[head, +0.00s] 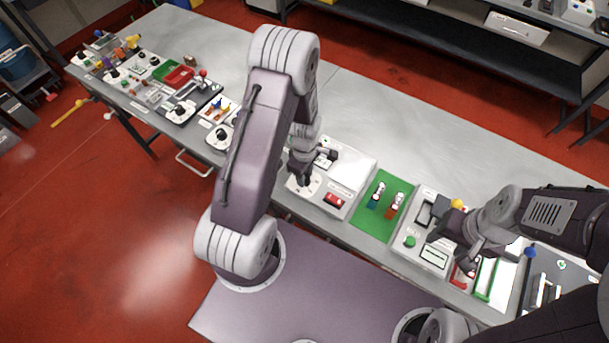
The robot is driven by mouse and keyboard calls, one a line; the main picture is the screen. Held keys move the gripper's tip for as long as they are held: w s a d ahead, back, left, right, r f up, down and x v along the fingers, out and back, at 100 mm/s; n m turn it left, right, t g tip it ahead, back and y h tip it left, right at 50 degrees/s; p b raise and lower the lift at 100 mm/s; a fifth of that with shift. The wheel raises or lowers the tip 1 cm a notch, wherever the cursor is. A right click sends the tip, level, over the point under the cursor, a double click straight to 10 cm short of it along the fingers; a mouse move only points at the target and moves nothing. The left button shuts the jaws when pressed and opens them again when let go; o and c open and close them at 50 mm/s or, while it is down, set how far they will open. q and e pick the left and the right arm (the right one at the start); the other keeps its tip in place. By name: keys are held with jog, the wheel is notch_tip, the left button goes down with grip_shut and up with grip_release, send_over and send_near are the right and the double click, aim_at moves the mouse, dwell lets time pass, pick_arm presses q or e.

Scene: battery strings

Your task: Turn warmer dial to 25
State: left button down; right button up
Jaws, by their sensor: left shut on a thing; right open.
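The warmer looks like the white box (352,172) on the bench near the middle of the view, with a red switch (334,199) on its front part. A pale round dial plate (314,187) with small marks lies at its left. My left gripper (302,180) points down over this plate and is shut on the dial knob. The knob is mostly hidden by the fingers, so its setting cannot be read. My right gripper (455,240) is open, over the white device at the right, far from the warmer.
A green mat (381,222) with two small battery-like items lies right of the warmer. A white device (429,256) with a green button stands beyond it. Several dials, switches and trays fill the bench's left end. The bench's back strip (420,140) is clear.

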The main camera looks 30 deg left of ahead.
pick_arm(q)
jog(key=shift+n, duration=1)
jog(key=n, duration=0.3)
jog(key=shift+n+p, duration=0.3)
jog(key=shift+n, duration=0.1)
jog(key=c, duration=1.1)
grip_release()
notch_tip(320, 180, up, 4)
jog(key=p, duration=0.3)
jog(key=shift+f, duration=0.25)
